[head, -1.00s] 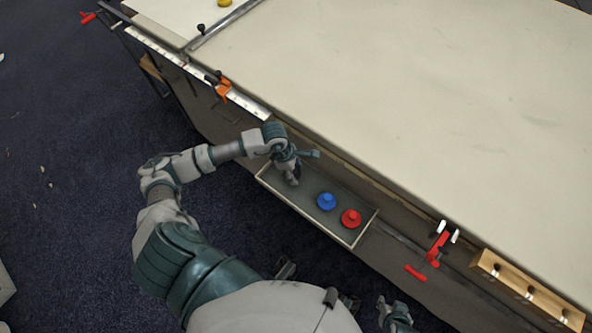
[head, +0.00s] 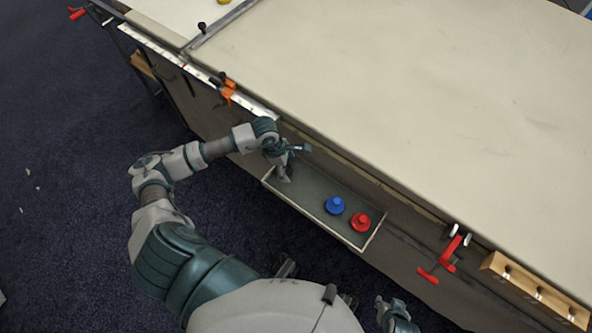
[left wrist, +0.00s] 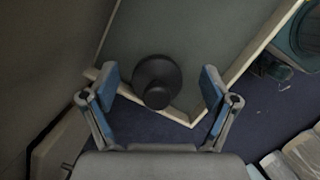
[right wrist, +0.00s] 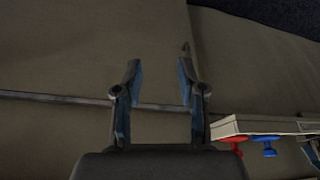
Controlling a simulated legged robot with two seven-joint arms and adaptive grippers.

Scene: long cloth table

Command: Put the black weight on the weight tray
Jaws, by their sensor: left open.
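The black weight (left wrist: 157,82) shows in the left wrist view between the fingers of my left gripper (left wrist: 160,88), with gaps on both sides. It appears at the corner of the weight tray (left wrist: 232,82), partly overlapping the rim; I cannot tell if it rests on the tray floor. In the head view my left gripper (head: 284,176) is open over the left end of the weight tray (head: 308,220) and hides the black weight. My right gripper (right wrist: 158,82) is open and empty, pointing at the table's cloth side. It also shows low in the head view (head: 392,312).
A blue weight (head: 335,205) and a red weight (head: 361,222) stand in the tray's right half. The tray is at the side of the long table (head: 400,90). A red clamp (head: 447,254) and a wooden block (head: 535,290) are at right, an orange clamp (head: 228,90) at left.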

